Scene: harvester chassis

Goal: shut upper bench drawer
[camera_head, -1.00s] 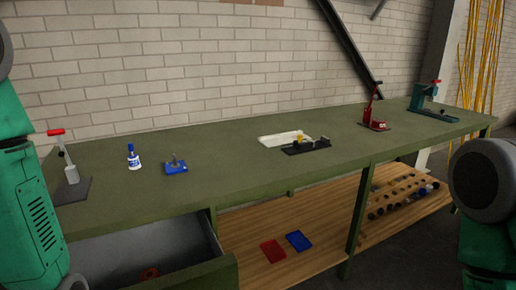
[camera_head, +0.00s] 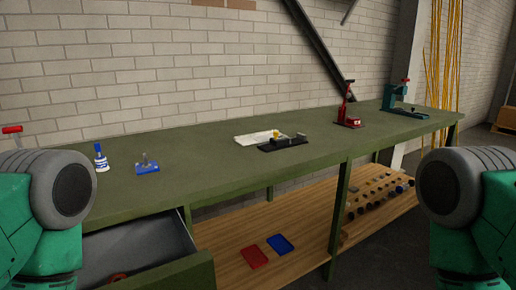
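The upper bench drawer (camera_head: 187,273) is pulled open under the left part of the green workbench (camera_head: 215,165). Its grey inside shows, with a small reddish-orange object (camera_head: 118,277) in it near the bottom of the picture. The drawer's lower front runs out of view. My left arm is at the left edge, in front of the bench's left end and beside the drawer. My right arm is at the right edge, over the floor in the picture. Only arm links show; neither gripper is in view.
On the benchtop are a blue-white bottle (camera_head: 101,158), a blue fixture (camera_head: 147,165), a black fixture (camera_head: 283,143), a red press (camera_head: 348,108) and a teal press (camera_head: 403,100). The wooden lower shelf (camera_head: 307,215) holds a red tray (camera_head: 254,257), a blue tray (camera_head: 280,244) and several small dark parts.

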